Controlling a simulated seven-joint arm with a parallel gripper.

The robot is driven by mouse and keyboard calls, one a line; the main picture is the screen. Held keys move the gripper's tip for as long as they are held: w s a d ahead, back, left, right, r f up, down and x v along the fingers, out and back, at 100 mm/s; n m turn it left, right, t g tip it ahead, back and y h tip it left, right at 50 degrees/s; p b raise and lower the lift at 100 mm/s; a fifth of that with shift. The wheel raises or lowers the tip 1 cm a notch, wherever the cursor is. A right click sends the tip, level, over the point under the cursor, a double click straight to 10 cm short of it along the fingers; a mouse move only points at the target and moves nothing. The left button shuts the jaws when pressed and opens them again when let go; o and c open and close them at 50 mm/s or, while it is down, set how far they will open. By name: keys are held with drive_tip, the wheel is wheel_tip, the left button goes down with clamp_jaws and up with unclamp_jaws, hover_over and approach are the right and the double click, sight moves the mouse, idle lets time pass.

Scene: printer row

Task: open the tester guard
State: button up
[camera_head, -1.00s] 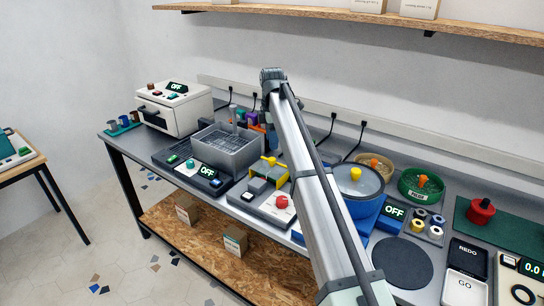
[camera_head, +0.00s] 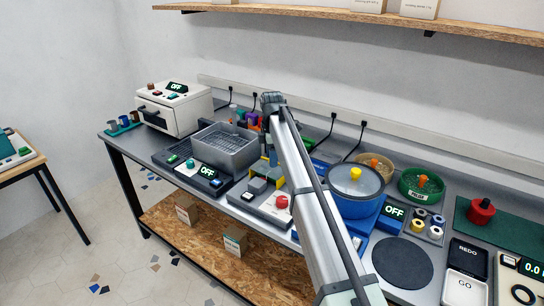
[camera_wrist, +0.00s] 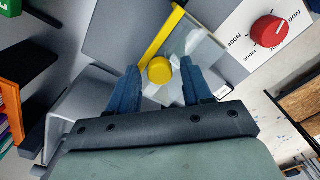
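The tester (camera_head: 270,203) stands mid-bench with a red knob (camera_head: 282,201) on its front. Its guard is a clear panel (camera_wrist: 197,50) with a yellow edge strip (camera_wrist: 162,35) and a round yellow knob (camera_wrist: 159,70), seen in the wrist view. In the head view only part of the yellow frame (camera_head: 257,170) shows; the guard's knob is hidden there. My gripper (camera_wrist: 162,66) is open, with one finger on each side of the yellow knob. Contact cannot be told. In the head view the fingers are largely hidden by my arm.
A grey tank with a wire basket (camera_head: 225,147) stands close on the left. A blue pot with a clear lid (camera_head: 356,190) stands right of my arm. Coloured items (camera_head: 243,117) stand behind, near the wall. A round dark pad (camera_head: 403,262) lies empty at right.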

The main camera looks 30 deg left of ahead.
clamp_jaws()
idle(0.3)
drive_tip(key=w, duration=0.8)
drive_tip(key=shift+w, duration=0.15)
drive_tip(key=shift+o, duration=0.8)
unclamp_jaws()
